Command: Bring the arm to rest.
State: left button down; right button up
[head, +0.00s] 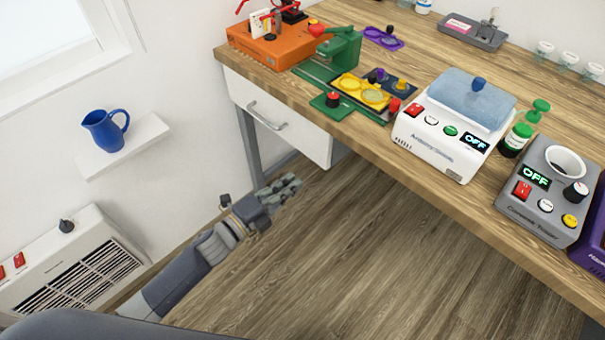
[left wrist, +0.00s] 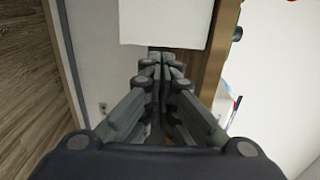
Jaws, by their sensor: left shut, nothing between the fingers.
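My left arm comes in from the lower left in the head view. Its left gripper (head: 288,187) hangs over open floor, in front of and below the white drawer (head: 280,122). The gripper is shut and holds nothing. In the left wrist view the fingers of the left gripper (left wrist: 162,62) meet at their tips, with the white drawer front (left wrist: 165,22) beyond them. My right gripper is in neither view.
The wooden table (head: 430,192) edge runs above and right of the gripper. It bears a white device (head: 440,145), a grey device (head: 548,195) and a green press (head: 340,48). At left are a blue jug (head: 103,130) on a shelf and a heater (head: 75,262). The floor (head: 370,250) is clear.

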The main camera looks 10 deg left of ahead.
pick_arm(q)
jog(key=s+a+f+n+g+y+p, duration=0.1)
jog(key=s+a+f+n+g+y, duration=0.3)
jog(key=f, duration=0.6)
jog(key=s+a+f+n+t+y, duration=0.15)
jog(key=s+a+f+n, duration=0.35)
jog(key=f, duration=0.5)
jog(key=s+a+f+n+g+y+p, duration=0.15)
jog(key=s+a+f+n+y, duration=0.3)
jog(key=f, duration=0.55)
jog(key=s+f+n+g, duration=0.3)
jog(key=s+f, duration=0.1)
jog(key=s, duration=0.6)
jog(key=s+f+n+g, duration=0.3)
jog(key=s+f, duration=0.2)
jog(key=s, duration=0.6)
jog(key=s+f+n+g+y, duration=0.1)
jog(key=s+f+n+g, duration=0.2)
jog(key=s, duration=0.7)
jog(key=shift+s+a+f+n, duration=0.35)
jog(key=shift+s+a+f, duration=0.1)
jog(key=shift+f, duration=0.2)
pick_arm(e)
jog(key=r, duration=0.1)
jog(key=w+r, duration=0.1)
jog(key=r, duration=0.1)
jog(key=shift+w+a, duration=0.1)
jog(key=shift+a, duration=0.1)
